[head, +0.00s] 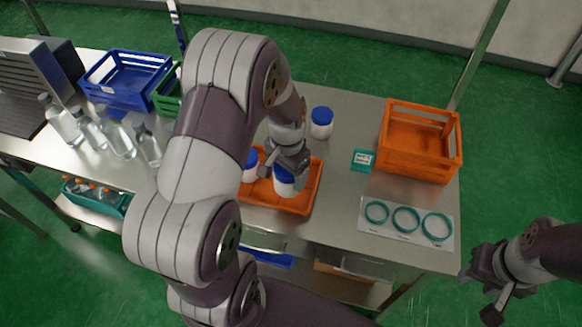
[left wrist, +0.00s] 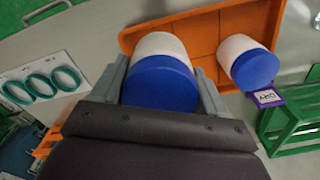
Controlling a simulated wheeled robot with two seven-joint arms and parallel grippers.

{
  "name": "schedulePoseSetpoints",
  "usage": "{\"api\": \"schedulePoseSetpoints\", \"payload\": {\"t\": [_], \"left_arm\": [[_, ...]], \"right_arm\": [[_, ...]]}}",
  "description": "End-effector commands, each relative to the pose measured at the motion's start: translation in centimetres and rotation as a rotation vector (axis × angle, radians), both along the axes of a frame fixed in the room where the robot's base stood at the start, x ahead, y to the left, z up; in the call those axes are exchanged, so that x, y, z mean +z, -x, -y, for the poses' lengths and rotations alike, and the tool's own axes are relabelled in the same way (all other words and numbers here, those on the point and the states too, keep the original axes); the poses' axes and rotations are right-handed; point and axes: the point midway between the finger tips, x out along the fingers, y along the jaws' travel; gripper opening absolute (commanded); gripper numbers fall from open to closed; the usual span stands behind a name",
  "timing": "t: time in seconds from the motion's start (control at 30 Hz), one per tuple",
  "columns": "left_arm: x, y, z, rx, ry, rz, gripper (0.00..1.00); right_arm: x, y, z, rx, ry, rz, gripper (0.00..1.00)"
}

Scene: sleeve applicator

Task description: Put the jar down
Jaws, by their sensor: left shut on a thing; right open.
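My left gripper (head: 284,160) is shut on a white jar with a blue lid (head: 284,182). In the left wrist view this jar (left wrist: 160,80) sits between the two fingers, over or in the orange tray (left wrist: 205,30). I cannot tell whether its base touches the tray floor. A second white jar with a blue lid (left wrist: 250,62) is in the tray beside it, partly hidden by my arm in the head view (head: 250,170). A third such jar (head: 321,122) stands on the table behind the tray. My right gripper (head: 492,285) is open and empty, off the table's right front corner.
An orange crate (head: 420,140) stands at the right back. A teal label card (head: 362,160) and a white sheet with three teal rings (head: 405,220) lie nearby. Clear bottles (head: 115,138) and a blue crate (head: 125,80) are at left. Bare table lies right of the tray.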

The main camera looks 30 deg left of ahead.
Motion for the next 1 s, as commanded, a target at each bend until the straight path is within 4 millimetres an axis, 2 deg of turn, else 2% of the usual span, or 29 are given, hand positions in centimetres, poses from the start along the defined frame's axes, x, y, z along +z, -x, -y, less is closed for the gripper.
{"api": "schedulePoseSetpoints", "payload": {"t": [0.1, 0.23, 0.5, 0.83, 0.87, 0.9, 0.93, 1.0], "left_arm": [[-1.7, -3.0, -0.5, 0.000, 0.001, -0.002, 0.35], [-2.9, -4.9, -0.9, 0.000, 0.000, -0.001, 0.35], [-6.8, -5.3, -0.9, 0.000, 0.000, -0.003, 0.35], [-7.4, -5.3, -0.9, 0.000, 0.000, 0.000, 0.35], [-7.5, -5.3, -0.9, 0.000, 0.000, 0.000, 0.77], [-7.4, -5.3, -0.9, 0.000, 0.000, 0.000, 0.90], [-7.4, -5.3, -0.9, 0.000, 0.000, 0.000, 1.00], [-7.4, -5.3, -0.9, 0.000, 0.000, 0.000, 1.00]], "right_arm": [[0.8, 0.0, 0.0, 0.000, 0.000, 0.000, 0.43], [1.0, 0.0, 0.0, 0.000, 0.000, 0.000, 0.43], [2.1, 0.0, 0.0, 0.000, 0.000, 0.000, 0.43], [1.8, 0.0, 0.0, 0.000, 0.000, 0.000, 0.43], [1.8, 0.0, 0.0, 0.000, 0.000, 0.000, 0.43], [1.9, 0.0, 0.0, 0.000, 0.000, 0.000, 0.43], [1.9, 0.0, 0.0, 0.000, 0.000, 0.000, 0.43], [1.9, 0.0, 0.0, 0.000, 0.000, 0.000, 0.43]]}}
